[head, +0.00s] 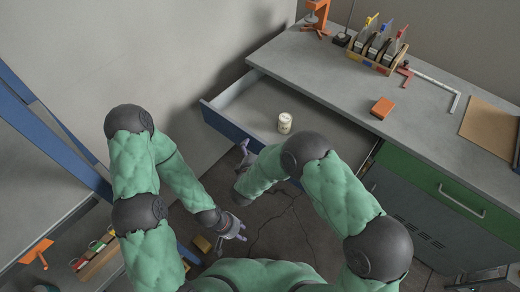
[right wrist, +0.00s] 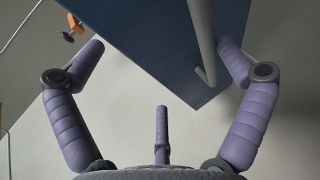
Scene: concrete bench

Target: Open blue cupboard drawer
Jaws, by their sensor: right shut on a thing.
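The blue drawer (head: 222,123) stands pulled well out from the left part of the bench, its inside showing. A white can (head: 285,123) stands in it. My right gripper (head: 244,158) is at the outer side of the blue front. My left gripper (head: 238,232) is lower, apart from the drawer, fingers spread and empty.
A closed green drawer (head: 430,182) is at the right. On the bench top (head: 330,75) are an orange block (head: 382,108), a rack of tools (head: 375,58) and a brown board (head: 490,130). A blue-framed shelf (head: 55,135) stands left. Cracked floor (head: 280,225) below is free.

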